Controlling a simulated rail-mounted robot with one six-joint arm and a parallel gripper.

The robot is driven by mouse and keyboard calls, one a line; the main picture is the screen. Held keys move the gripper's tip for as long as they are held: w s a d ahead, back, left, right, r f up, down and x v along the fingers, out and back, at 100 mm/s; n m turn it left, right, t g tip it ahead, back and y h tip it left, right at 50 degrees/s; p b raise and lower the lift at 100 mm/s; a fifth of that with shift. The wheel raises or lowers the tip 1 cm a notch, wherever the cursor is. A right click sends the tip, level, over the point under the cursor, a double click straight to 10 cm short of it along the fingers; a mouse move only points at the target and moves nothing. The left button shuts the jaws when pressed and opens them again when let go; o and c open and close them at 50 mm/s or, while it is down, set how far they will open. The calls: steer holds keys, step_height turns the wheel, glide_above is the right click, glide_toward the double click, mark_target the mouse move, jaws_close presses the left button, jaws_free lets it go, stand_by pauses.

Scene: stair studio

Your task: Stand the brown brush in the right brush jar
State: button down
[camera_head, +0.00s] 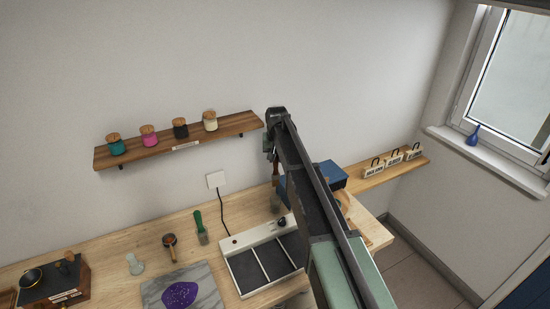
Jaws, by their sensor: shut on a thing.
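My gripper (271,150) is at the upper middle, above the back of the workbench, seen partly side-on behind my own arm. It is shut on the brown brush (276,169), which hangs below the jaws, roughly upright. A greyish jar-like shape (276,202) shows just below the brush, partly hidden by my arm. I cannot tell whether the brush's lower end is inside it or above it. A green brush (199,222) stands roughly upright further left, with its lower end in a small greyish jar (203,239).
A white panelled device (262,262) lies in front of the brush area. A marble slab (152,292) with a purple patch, a wooden-handled tool (170,243) and a clear vessel (134,264) are left. A shelf (225,128) with several jars is on the wall. A blue box (333,175) is right.

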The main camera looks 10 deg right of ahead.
mark_target(276, 175)
step_height(276, 175, down, 11)
steer(key=b, duration=1)
steer(key=shift+f+b, duration=0.15)
steer(key=shift+b, duration=0.2)
steer(key=c, duration=0.8)
jaws_free()
steer(key=shift+c, duration=0.2)
steer(key=shift+r, duration=0.2)
steer(key=r+p, duration=1)
steer(key=p, duration=0.1)
steer(key=shift+s+r, duration=0.3)
steer(key=shift+s, duration=0.1)
